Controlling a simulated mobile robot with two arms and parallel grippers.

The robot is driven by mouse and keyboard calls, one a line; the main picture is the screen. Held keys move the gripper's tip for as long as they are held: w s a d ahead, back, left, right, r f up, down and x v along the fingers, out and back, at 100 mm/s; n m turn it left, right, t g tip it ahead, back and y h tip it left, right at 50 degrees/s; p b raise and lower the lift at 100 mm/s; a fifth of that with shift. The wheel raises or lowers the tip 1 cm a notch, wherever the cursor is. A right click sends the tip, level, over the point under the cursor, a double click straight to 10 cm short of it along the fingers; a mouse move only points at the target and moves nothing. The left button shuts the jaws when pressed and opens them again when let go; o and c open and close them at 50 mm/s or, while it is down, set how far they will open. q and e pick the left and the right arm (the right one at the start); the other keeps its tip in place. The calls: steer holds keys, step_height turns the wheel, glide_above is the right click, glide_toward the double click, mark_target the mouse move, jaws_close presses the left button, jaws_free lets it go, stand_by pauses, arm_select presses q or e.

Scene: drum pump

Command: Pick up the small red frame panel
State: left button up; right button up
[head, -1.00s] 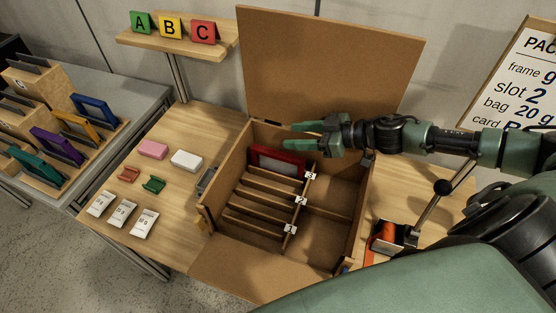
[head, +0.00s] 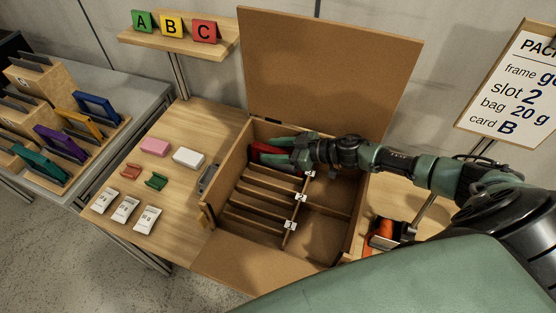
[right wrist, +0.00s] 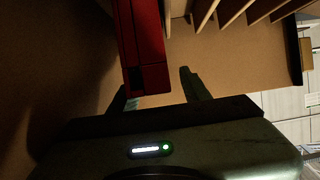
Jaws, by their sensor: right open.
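The small red frame panel (head: 262,151) stands in the rearmost slot of the open cardboard box (head: 211,190), partly hidden by my right gripper (head: 276,150). In the right wrist view the red panel (right wrist: 140,45) reaches down from the top edge, and its near end lies between the two spread fingers of my right gripper (right wrist: 153,86). The fingers are open, with a visible gap on the right side of the panel. Whether the left finger touches the panel I cannot tell. My left gripper is not in view.
Wooden dividers (head: 262,197) fill the box's left part. Its raised lid (head: 330,75) stands behind. Pink (head: 155,147) and white (head: 188,157) blocks and several white bags (head: 125,209) lie left. A sign (head: 515,90) stands right.

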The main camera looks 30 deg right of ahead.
steer(key=shift+w+a, duration=0.1)
steer(key=shift+w, duration=0.05)
jaws_close()
stand_by(1.4)
